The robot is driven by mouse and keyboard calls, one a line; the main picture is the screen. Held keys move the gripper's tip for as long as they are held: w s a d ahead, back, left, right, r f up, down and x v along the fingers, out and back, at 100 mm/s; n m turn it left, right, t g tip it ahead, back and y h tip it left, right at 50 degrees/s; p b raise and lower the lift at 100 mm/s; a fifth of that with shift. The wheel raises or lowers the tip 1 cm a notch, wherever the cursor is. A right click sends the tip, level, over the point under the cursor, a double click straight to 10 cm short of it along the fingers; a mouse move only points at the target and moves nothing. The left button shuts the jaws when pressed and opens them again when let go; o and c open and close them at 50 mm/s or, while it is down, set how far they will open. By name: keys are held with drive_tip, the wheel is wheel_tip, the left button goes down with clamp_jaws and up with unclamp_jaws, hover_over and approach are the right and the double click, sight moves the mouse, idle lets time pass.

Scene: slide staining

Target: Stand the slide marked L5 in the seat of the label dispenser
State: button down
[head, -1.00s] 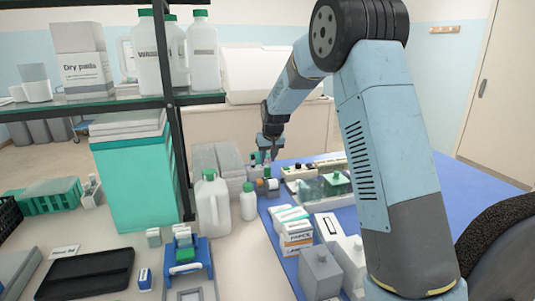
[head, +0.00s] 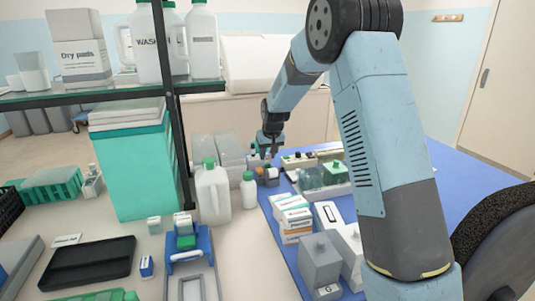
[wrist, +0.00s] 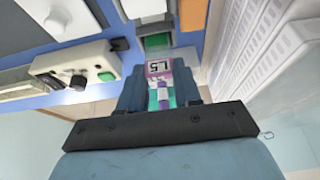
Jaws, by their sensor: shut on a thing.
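The slide marked L5 (wrist: 158,68) is between the fingers of my gripper (wrist: 160,92) in the wrist view. Its white label with a purple edge faces the camera, and purple and green show below it. My gripper is shut on it. In the head view my gripper (head: 269,150) hangs at the far left corner of the blue mat, above small grey and orange items (head: 266,173). A grey-green block (wrist: 157,42) lies just beyond the slide in the wrist view. I cannot tell whether it is the label dispenser, or whether the slide touches it.
A white device with a knob and green button (wrist: 75,75) lies left of my gripper in the wrist view; pale ribbed boxes (wrist: 255,50) stand close on the right. A small green-capped bottle (head: 249,190) and a white jug (head: 212,195) stand near the mat's left edge.

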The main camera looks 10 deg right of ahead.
drive_tip(key=shift+f, duration=0.2)
idle(0.7)
drive_tip(key=c, duration=0.7)
unclamp_jaws()
drive_tip(key=v, duration=1.3)
drive_tip(key=shift+r, duration=0.35)
drive_tip(key=shift+d, duration=0.1)
